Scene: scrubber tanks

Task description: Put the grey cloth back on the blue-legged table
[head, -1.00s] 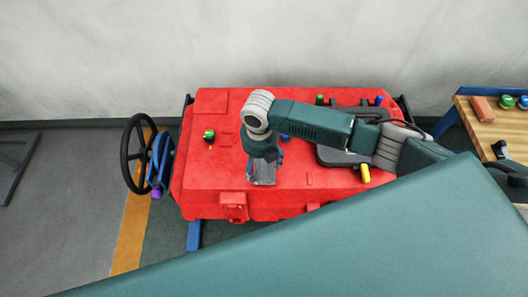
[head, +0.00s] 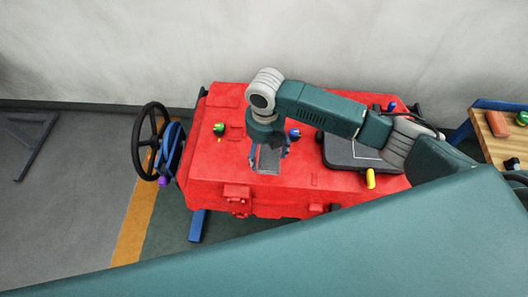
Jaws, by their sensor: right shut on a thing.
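My right gripper (head: 268,168) points down over the red tank (head: 215,165) and is shut on a small grey piece, which looks like the grey cloth (head: 268,159). The fingers and wrist hide part of it, and I cannot tell whether it touches the tank top. The blue-legged table (head: 487,142) has a wooden top and stands at the right edge, partly cut off. My left gripper is not in view.
A black handwheel (head: 150,116) stands left of the tank. A red block (head: 497,123) and a green knob (head: 522,118) sit on the table.

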